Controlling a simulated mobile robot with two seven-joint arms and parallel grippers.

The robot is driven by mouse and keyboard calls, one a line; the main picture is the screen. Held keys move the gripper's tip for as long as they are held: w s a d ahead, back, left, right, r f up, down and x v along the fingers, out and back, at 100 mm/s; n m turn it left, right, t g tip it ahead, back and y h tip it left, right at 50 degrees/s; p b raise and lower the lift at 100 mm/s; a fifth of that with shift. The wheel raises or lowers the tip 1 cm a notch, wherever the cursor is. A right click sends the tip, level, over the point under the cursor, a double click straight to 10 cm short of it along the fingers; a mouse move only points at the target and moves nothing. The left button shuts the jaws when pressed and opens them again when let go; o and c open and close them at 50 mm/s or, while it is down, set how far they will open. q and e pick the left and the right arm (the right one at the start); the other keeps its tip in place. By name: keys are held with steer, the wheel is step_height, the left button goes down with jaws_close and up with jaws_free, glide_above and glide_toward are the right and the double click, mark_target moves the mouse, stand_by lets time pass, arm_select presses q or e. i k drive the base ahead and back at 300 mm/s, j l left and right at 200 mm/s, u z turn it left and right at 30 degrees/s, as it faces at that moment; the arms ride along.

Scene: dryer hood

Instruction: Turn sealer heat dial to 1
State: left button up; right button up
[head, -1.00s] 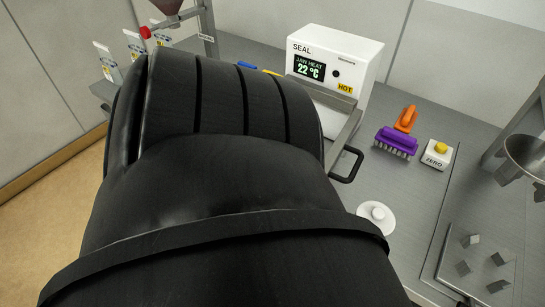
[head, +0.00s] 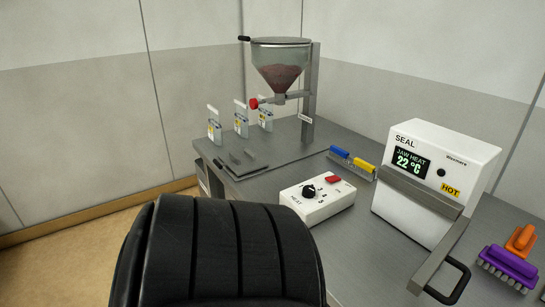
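The heat control box (head: 328,208) is a low white box on the grey bench, near the middle of the head view. Its black round dial (head: 309,192) sits on top, close to the word HEAT. The dial's scale marks are too small to read, so I cannot tell its setting. A red switch (head: 333,180) is behind the dial. The white sealer (head: 390,207) stands to the right, its screen (head: 412,162) showing JAW HEAT 22 °C. Neither of my grippers is in view, and nothing is seen touching the dial.
A hopper (head: 279,72) of brown material stands at the back, with several small pouches (head: 241,124) to its left. A blue and yellow clip rack (head: 352,162) lies behind the control box. The sealer's handle (head: 450,283) juts forward. A purple brush (head: 508,265) is at right.

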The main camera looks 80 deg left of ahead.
mark_target(308, 192)
steer(key=j+u, duration=0.1)
steer(key=u, duration=1.65)
steer(key=i+u, duration=0.45)
steer(key=i, duration=0.15)
